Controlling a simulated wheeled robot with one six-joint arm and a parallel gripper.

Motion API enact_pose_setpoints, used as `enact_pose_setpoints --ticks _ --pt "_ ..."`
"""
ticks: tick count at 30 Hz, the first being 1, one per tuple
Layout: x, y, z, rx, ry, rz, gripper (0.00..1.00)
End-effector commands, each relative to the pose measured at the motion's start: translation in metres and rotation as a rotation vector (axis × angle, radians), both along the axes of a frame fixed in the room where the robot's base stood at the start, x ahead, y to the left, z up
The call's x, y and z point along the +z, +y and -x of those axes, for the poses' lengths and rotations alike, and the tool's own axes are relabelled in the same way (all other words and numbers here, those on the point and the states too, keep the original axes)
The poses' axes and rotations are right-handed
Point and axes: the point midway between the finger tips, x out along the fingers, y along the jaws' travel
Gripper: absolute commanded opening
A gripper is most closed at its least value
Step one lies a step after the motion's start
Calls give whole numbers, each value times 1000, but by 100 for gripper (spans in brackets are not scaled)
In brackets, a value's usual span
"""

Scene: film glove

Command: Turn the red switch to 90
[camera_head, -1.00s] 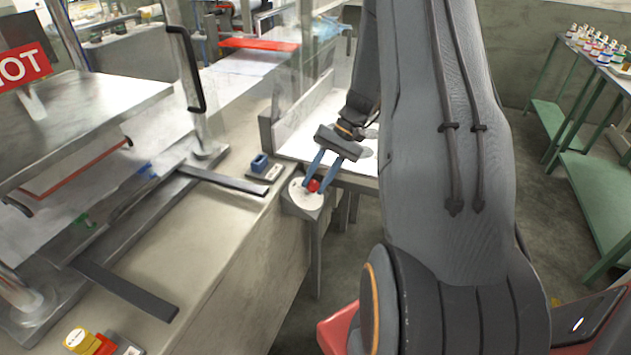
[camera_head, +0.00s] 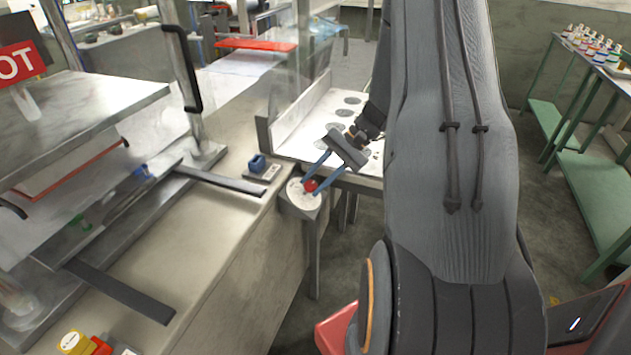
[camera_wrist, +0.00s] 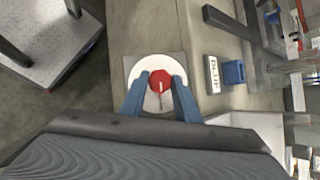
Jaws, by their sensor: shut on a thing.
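The red switch (camera_head: 310,186) is a small round knob on a white dial plate (camera_head: 297,198) at the corner of the bench. In the wrist view the red switch (camera_wrist: 160,81) has a pale pointer line that runs down toward my gripper. My gripper (camera_head: 314,183) has blue fingers, shut on the red switch from either side. In the wrist view my gripper (camera_wrist: 158,92) has one finger at the left and one at the right of the knob. Marks on the white dial (camera_wrist: 139,70) are too small to read.
A blue switch box (camera_head: 258,163) sits on the bench just left of the dial. A clear panel (camera_head: 300,85) and a white tray (camera_head: 300,150) stand behind it. A metal press (camera_head: 70,100) fills the left. Green shelves (camera_head: 580,150) stand at the right.

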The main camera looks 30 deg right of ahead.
Motion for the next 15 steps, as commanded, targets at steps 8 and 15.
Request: enact_pose_setpoints --ticks 8,15 --pt "1 -1 -1 -3 -1 0 7" --pt "0 0 0 -1 -1 0 48"
